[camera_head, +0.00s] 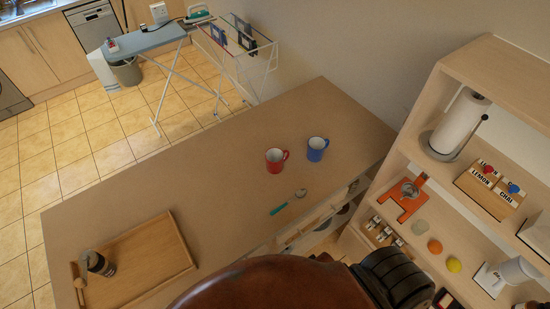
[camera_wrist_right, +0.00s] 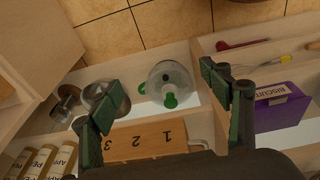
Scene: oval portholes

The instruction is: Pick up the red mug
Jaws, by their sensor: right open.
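The red mug (camera_head: 275,161) stands upright on the brown counter (camera_head: 225,150) in the head view, handle to the right, just left of a blue mug (camera_head: 316,149). The two mugs are close but apart. My right gripper (camera_wrist_right: 165,115) shows in the right wrist view with its two dark green fingers spread wide and nothing between them. It is over a shelf drawer, and the red mug is not in that view. My left gripper is in neither view.
A teal-handled spoon (camera_head: 289,203) lies in front of the mugs. A wooden tray (camera_head: 155,252) holds a dark jar at the counter's left end. A shelf unit (camera_head: 455,62) stands at right. Below my right gripper are a glass jar (camera_wrist_right: 169,82) and a purple box (camera_wrist_right: 281,107).

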